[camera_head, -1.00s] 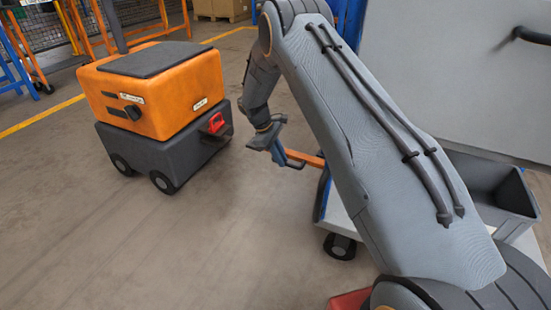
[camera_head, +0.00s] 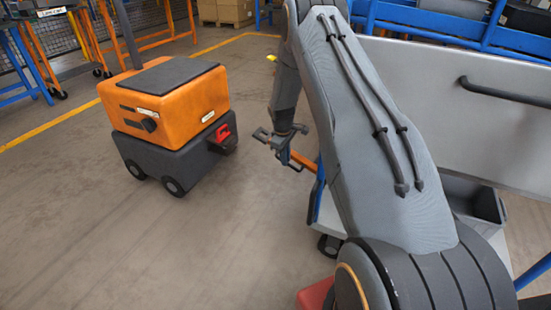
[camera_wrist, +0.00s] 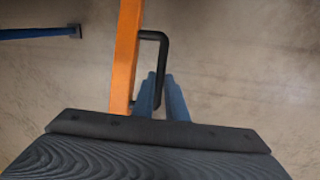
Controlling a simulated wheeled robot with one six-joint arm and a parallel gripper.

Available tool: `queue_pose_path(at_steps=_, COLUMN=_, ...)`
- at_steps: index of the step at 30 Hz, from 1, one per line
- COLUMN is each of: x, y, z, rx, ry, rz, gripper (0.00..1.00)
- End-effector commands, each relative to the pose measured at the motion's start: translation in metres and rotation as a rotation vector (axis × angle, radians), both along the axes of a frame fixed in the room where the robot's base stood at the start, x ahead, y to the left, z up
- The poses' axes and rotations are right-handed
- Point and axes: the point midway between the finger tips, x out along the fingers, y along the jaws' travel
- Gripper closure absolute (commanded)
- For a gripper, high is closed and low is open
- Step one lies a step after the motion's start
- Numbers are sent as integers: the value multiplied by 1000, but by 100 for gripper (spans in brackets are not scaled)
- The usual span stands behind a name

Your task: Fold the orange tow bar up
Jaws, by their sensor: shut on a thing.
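The orange tow bar (camera_head: 304,161) sticks out low from the blue-edged cart (camera_head: 328,215), towards the left; my arm hides part of the cart and the bar's root. In the wrist view the tow bar (camera_wrist: 125,55) runs up out of the picture, with a black U-shaped handle (camera_wrist: 164,62) on its right side. My gripper (camera_wrist: 162,92) has its blue fingers closed on this handle beside the bar. In the head view my gripper (camera_head: 286,153) is at the bar's outer end, above the floor.
An orange and dark-grey tugger (camera_head: 170,110) with a red hitch (camera_head: 222,133) stands left of the bar, with bare floor between. A grey panel with a dark handle (camera_head: 503,92) is at right. Blue and orange racks stand behind. A red block (camera_head: 315,294) is low in front.

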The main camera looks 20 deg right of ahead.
Motion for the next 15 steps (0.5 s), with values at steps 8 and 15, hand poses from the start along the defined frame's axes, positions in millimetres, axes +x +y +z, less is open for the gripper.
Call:
queue_pose_path(at_steps=8, x=1, y=-1, z=2, rx=2, ry=-5, rz=-2, gripper=100)
queue_pose_path(at_steps=15, x=0, y=-3, z=2, rx=2, ry=-4, rz=-3, gripper=69)
